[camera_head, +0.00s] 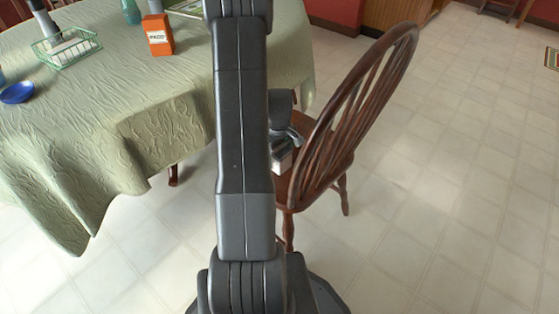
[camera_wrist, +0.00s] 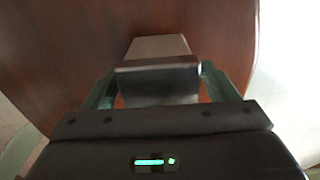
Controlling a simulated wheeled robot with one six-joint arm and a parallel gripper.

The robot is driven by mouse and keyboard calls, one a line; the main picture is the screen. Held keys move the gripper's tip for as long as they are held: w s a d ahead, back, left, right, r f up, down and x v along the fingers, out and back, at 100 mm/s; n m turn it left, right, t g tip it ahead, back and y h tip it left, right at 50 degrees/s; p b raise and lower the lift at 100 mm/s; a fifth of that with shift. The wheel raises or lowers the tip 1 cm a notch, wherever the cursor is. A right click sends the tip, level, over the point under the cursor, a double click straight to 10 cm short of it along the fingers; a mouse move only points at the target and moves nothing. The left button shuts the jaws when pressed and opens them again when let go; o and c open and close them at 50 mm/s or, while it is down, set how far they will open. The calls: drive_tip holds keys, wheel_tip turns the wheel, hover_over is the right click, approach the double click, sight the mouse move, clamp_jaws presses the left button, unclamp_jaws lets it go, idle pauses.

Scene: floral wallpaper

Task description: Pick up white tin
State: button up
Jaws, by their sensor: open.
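The white tin (camera_head: 283,160) is a small pale box on the seat of the wooden chair, partly hidden by my arm and gripper in the head view. In the wrist view the tin (camera_wrist: 158,46) has a pale top and a shiny grey near face. My gripper (camera_head: 288,142) is low over the seat at the tin. In the wrist view my gripper (camera_wrist: 158,78) is open, with one greenish finger on each side of the tin's near end. Whether either finger touches it I cannot tell.
The chair's tall spindle back (camera_head: 362,95) rises right beside my gripper. A table with a green cloth (camera_head: 150,110) stands to the left, bearing an orange box (camera_head: 158,36), a wire basket (camera_head: 68,48) and a blue bowl (camera_head: 17,92). Tiled floor (camera_head: 450,180) is clear at the right.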

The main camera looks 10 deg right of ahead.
drive_tip(key=shift+r, duration=0.1)
drive_tip(key=c, duration=1.2)
drive_tip(key=shift+r, duration=0.1)
